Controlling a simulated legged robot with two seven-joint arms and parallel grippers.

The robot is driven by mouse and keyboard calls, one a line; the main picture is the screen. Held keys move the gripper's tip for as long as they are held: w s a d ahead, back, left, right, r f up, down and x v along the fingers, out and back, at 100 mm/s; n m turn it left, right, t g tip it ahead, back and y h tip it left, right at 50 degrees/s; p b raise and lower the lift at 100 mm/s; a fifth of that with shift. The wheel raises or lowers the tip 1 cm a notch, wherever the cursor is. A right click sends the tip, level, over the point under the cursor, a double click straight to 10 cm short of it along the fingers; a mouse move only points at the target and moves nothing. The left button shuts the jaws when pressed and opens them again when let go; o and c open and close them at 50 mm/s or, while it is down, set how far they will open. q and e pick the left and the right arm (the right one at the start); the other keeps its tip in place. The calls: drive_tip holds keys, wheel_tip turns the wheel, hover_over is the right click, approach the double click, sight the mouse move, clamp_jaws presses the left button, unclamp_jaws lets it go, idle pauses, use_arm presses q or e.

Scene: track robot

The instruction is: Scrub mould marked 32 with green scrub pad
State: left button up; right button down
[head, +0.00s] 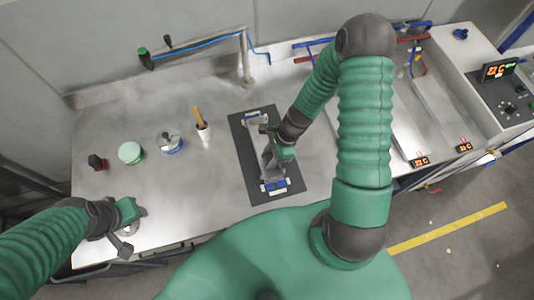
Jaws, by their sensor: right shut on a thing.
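A dark mat (290,187) lies on the steel bench. Pale and blue pieces show at its far end (257,118) and its near end (274,186); no number 32 is legible, so I cannot tell which is the mould. My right gripper (271,160) reaches down over the middle of the mat. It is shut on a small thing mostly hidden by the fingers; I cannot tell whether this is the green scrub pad. My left gripper (126,238) is low at the bench's front left edge, its jaws unclear.
A round pale-green item (131,152), a dark red item (97,162), a blue-and-white pot (169,142) and a white cup with a wooden handle (203,132) stand left of the mat. A tap (246,60) rises behind. Rails and control panels (500,90) fill the right.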

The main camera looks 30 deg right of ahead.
drive_tip(key=shift+s, duration=0.25)
drive_tip(key=shift+s+a, duration=0.2)
drive_tip(key=shift+s, duration=0.4)
drive_tip(key=shift+s+a+r+b, duration=0.15)
drive_tip(key=shift+s+b, duration=0.15)
drive_tip(key=shift+s, duration=0.15)
drive_tip(key=shift+w+d+p, duration=0.2)
drive_tip(key=shift+w+p, duration=0.25)
drive_tip(key=shift+w, duration=0.35)
drive_tip(key=shift+w+d, duration=0.15)
drive_tip(key=shift+w, duration=0.4)
